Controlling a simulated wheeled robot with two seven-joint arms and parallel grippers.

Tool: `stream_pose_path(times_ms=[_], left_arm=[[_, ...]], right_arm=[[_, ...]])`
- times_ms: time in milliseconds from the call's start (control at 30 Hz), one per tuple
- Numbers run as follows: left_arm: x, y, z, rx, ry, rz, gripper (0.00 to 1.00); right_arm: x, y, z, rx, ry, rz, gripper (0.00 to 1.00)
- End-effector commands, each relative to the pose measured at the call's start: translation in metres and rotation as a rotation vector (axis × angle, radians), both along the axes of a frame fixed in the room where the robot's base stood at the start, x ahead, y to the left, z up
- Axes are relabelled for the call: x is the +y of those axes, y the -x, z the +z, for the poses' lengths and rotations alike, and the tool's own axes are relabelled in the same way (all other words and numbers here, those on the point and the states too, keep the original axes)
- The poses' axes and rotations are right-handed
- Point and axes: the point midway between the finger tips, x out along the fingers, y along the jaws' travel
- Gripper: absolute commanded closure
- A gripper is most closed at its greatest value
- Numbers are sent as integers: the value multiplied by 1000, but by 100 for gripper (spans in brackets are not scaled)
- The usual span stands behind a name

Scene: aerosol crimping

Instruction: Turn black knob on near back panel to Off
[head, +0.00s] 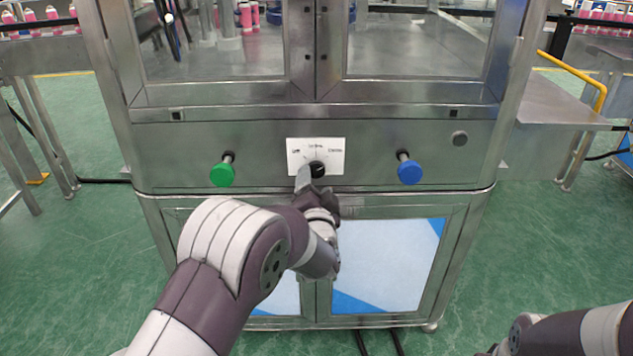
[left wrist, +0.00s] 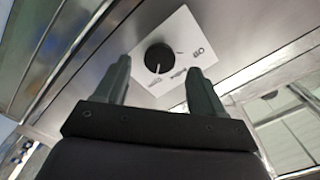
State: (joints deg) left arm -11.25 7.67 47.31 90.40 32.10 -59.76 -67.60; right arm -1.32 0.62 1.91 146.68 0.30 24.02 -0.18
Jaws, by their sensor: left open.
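The black knob (head: 317,168) sits on a white label plate (head: 330,146) in the middle of the steel panel. The label has Off at its left and other positions at the top and right. The knob also shows in the left wrist view (left wrist: 158,58), with a pale pointer line on its face. My left gripper (head: 310,178) is in front of the knob and partly overlaps it. In the left wrist view my left gripper (left wrist: 160,85) is open, its two fingers apart, with the knob ahead between the fingertips. I cannot tell whether they touch it. My right gripper is not clearly visible.
A green button (head: 222,175) is left of the label and a blue button (head: 410,172) is right of it. Glass doors are above the panel and cabinet doors (head: 385,265) below. A steel side table (head: 560,105) stands at right.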

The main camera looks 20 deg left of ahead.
Motion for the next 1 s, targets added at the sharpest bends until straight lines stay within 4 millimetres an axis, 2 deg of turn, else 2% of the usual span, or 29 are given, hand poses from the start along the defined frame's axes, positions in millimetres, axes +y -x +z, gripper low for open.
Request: stream_pose_path(times_ms=[100, 200, 533, 567, 700, 733, 1000], left_arm=[[6, -21, -2, -2, 1, 1, 31], [9, -31, -1, 0, 0, 0, 31], [11, -37, 0, 0, 0, -1, 31], [11, -37, 0, 0, 0, -1, 34], [11, -37, 0, 1, 1, -2, 80], [11, -37, 0, 1, 1, -2, 87], [10, -37, 0, -4, 19, -1, 87]], right_arm=[[0, 0, -7, 0, 0, 0, 100], [0, 0, -9, 0, 0, 0, 100], [0, 0, -9, 0, 0, 0, 100], [0, 0, -9, 0, 0, 0, 100], [0, 0, -9, 0, 0, 0, 100], [0, 0, -9, 0, 0, 0, 100], [0, 0, -9, 0, 0, 0, 100]])
